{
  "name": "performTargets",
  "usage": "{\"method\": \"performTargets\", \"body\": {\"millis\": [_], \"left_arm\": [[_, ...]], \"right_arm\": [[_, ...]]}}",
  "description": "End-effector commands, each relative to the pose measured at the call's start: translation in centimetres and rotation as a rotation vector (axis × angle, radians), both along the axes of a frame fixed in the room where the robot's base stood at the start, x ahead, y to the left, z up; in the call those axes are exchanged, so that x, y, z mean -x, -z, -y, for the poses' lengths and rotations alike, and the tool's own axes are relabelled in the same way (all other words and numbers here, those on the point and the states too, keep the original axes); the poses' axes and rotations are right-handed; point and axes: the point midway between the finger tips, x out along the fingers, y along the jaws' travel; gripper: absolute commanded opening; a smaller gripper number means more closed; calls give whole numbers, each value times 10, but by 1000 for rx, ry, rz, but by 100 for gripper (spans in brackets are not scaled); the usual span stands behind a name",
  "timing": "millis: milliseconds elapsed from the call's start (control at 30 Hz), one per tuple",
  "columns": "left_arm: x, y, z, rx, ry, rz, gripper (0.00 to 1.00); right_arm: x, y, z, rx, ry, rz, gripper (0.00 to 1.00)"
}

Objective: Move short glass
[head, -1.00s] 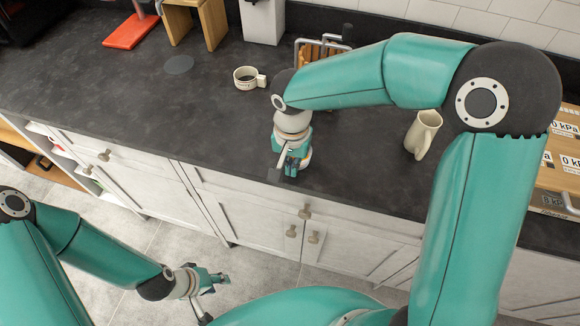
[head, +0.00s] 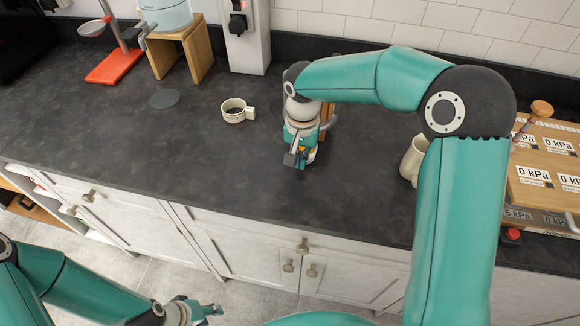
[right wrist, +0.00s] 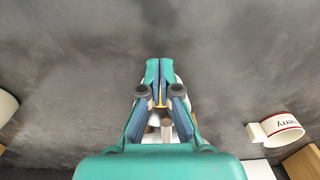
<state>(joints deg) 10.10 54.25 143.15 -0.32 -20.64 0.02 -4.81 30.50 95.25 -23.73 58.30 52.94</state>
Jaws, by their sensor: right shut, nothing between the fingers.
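I cannot make out a short glass in either view. My right gripper (head: 296,162) is over the dark counter (head: 120,130), a little in from its front edge, fingers together and pointing down. In the right wrist view the closed fingers (right wrist: 160,66) are over the grey counter top. A small white and yellow thing (head: 311,154) shows partly behind the fingers; the gripper hides most of it, and I cannot tell what it is. My left gripper (head: 212,311) is low in front of the cabinet, and its opening is too small to judge.
A white mug (head: 236,113) with dark contents stands left of my right gripper, with a cream jug (head: 412,160) to its right. A wooden stand (head: 178,52), an orange-based stand (head: 116,66) and a kPa-labelled board (head: 550,150) are further out.

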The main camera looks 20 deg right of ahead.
Motion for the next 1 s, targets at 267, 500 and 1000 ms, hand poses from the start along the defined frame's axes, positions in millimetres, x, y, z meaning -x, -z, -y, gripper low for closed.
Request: {"method": "performTargets", "body": {"millis": [267, 500, 1000], "left_arm": [[0, 0, 0, 0, 0, -1, 40], [0, 8, 0, 0, 0, 0, 40], [0, 22, 0, 0, 0, 0, 40]], "right_arm": [[-2, 0, -5, -1, -11, -1, 0], [4, 2, -15, -1, -18, 1, 0], [17, -70, -34, -2, -22, 4, 0]]}}
